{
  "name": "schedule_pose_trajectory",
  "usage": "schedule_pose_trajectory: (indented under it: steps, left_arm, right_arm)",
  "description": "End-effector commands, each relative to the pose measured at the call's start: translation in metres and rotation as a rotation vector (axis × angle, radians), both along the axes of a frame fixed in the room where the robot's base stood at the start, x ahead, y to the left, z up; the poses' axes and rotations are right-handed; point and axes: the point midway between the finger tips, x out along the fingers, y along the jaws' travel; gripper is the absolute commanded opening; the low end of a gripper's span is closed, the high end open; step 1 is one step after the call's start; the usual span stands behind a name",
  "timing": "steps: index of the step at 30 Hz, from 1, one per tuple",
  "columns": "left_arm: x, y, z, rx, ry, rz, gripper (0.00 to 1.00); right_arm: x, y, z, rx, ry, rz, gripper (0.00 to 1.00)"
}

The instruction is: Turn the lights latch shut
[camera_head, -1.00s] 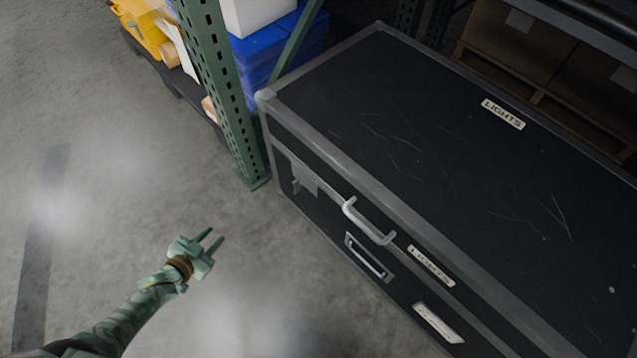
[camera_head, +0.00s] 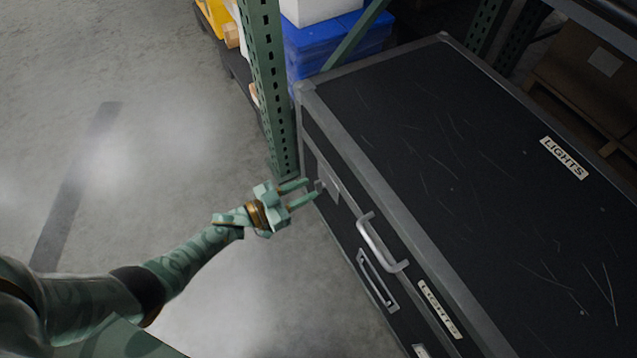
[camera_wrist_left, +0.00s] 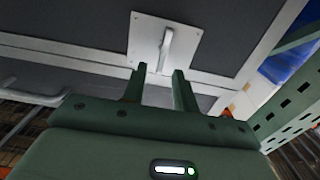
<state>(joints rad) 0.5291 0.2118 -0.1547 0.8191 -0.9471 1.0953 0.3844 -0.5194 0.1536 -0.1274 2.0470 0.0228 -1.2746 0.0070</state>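The lights case (camera_head: 430,150) is a large black case with grey metal edges and LIGHTS labels. Its latch (camera_wrist_left: 166,48) is a light grey lever on a square metal plate (camera_wrist_left: 145,30), seen in the left wrist view. In the head view the latch plate (camera_head: 331,185) is on the case's front near the left corner, partly behind my fingers. My left gripper (camera_head: 313,189) is open and empty, its fingertips close to the latch. In the left wrist view the lever's lower end appears between the fingertips (camera_wrist_left: 158,80); contact cannot be told. My right gripper is not in view.
A grey carrying handle (camera_head: 380,244) and a recessed handle (camera_head: 377,279) are on the case front, right of the latch. A green rack post (camera_head: 266,85) stands close by the left corner, with blue bins (camera_head: 325,45) behind. The floor at left is clear.

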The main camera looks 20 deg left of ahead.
Motion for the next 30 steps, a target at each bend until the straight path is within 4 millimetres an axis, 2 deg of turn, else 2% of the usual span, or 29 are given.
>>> schedule_pose_trajectory:
  steps: [3, 7, 18, 21, 30]
  left_arm:
    - [0.017, -0.014, -0.003, -0.001, 0.002, 0.000, 0.29]
    - [0.028, -0.022, -0.002, -0.001, 0.002, 0.000, 0.29]
    - [0.033, -0.026, 0.000, 0.000, 0.000, 0.000, 0.29]
    - [0.033, -0.026, 0.000, 0.000, 0.000, 0.000, 0.01]
    - [0.033, -0.026, -0.001, 0.006, -0.004, 0.000, 0.00]
  right_arm:
    - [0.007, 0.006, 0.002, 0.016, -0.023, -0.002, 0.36]
    - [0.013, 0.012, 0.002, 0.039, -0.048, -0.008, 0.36]
    - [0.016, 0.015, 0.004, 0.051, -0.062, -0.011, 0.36]
    - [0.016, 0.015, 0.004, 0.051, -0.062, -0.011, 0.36]
    - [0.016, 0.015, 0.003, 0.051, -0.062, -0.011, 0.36]
